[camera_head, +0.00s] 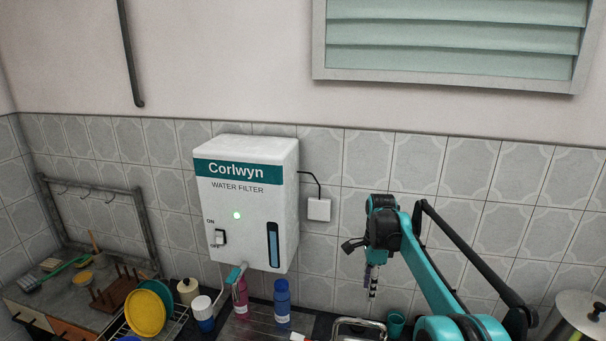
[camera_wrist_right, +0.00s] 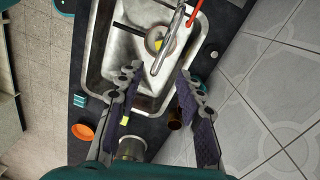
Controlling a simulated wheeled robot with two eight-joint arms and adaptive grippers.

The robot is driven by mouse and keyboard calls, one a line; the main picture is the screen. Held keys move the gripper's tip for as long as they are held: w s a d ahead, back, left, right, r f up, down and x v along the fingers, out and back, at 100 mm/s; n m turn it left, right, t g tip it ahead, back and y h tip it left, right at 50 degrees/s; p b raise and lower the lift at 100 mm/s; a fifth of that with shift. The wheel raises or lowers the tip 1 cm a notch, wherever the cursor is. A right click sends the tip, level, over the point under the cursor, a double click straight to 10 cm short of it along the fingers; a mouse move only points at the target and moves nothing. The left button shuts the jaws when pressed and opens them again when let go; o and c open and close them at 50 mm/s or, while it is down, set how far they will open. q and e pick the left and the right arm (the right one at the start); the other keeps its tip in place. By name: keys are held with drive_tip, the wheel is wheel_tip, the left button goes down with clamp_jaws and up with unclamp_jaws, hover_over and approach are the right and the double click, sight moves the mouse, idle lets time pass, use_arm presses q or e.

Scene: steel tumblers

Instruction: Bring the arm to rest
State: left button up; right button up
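My right arm comes in from the lower right in the head view, teal and black, and is raised in front of the tiled wall. Its gripper (camera_head: 372,283) points down, clear of the wall and above the counter. In the right wrist view the two fingers of this gripper (camera_wrist_right: 157,85) are spread apart, with nothing between them. Below them are the sink and the dark counter. A steel tumbler-like cylinder (camera_wrist_right: 132,147) shows low in that view, partly behind the gripper. My left gripper is in neither view.
A white water filter (camera_head: 240,240) with a green light hangs on the wall. Below it stand a pink bottle (camera_head: 241,298) and a blue bottle (camera_head: 282,305). A teal cup (camera_head: 396,324) is under my right arm. The sink (camera_wrist_right: 95,75) has a tap. A lidded steel pot (camera_head: 578,312) stands right.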

drive_tip(key=s+a+f+n+t+b, duration=0.2)
drive_tip(key=s+f+n+t+b, duration=0.15)
drive_tip(key=s+n+b, duration=0.55)
drive_tip(key=s+a+f+n+t+b, duration=0.1)
drive_tip(key=s+f+n+t+b, duration=0.3)
drive_tip(key=s, duration=1)
drive_tip(key=s+f+n+b, duration=0.2)
drive_tip(key=s+f+n, duration=0.4)
drive_tip(key=f, duration=0.3)
drive_tip(key=shift+s+a+f+t, duration=0.35)
drive_tip(key=shift+s+a+f, duration=0.1)
drive_tip(key=shift+s, duration=0.25)
